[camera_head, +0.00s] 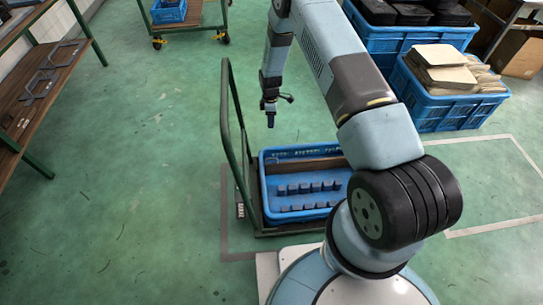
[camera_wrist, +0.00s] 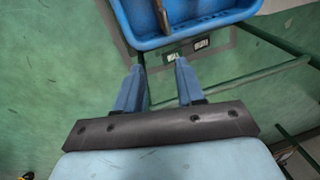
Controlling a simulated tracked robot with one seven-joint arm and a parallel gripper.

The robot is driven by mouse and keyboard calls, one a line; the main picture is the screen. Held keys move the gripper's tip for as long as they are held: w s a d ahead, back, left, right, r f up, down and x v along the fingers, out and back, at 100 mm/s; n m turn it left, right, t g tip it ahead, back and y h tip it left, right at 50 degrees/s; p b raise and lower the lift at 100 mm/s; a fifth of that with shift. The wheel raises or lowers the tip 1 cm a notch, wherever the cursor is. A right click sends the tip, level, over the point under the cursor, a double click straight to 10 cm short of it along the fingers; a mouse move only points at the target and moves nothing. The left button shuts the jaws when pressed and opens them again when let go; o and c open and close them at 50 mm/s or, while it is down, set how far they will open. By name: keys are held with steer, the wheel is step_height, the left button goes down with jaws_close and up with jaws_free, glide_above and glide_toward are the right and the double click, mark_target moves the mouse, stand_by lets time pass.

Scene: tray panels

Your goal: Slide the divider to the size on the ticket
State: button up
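My gripper (camera_head: 270,122) hangs fingers down above the floor, beyond the cart's green rail, apart from the tray. In the wrist view its two blue fingers (camera_wrist: 158,72) are spread with nothing between them. The blue tray (camera_head: 264,190) sits on the low cart; its rim also shows in the wrist view (camera_wrist: 195,30). A brown strip, seemingly the divider (camera_head: 300,166), stands inside near the tray's far wall; its end shows in the wrist view (camera_wrist: 162,16). A small white ticket (camera_head: 240,210) lies beside the tray; the wrist view shows two tags (camera_wrist: 201,43), unreadable.
Rows of small grey-blue blocks (camera_head: 306,188) stand in the tray. The cart's green rail (camera_head: 229,110) rises at its left. Blue crates (camera_head: 440,100) stand at the right. A wooden shelf (camera_head: 40,90) is at the left. Green floor between is clear.

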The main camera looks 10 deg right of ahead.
steer(key=shift+n, duration=0.6)
steer(key=s+f, duration=0.1)
steer(key=f, duration=0.6)
steer(key=s+f, duration=0.2)
steer(key=f, duration=0.4)
steer(key=s+f, duration=0.1)
steer(key=f, duration=0.6)
steer(key=shift+s+a+f, duration=0.25)
steer(key=shift+s+f, duration=0.1)
steer(key=shift+s, duration=0.05)
steer(key=shift+c, duration=0.2)
jaws_close()
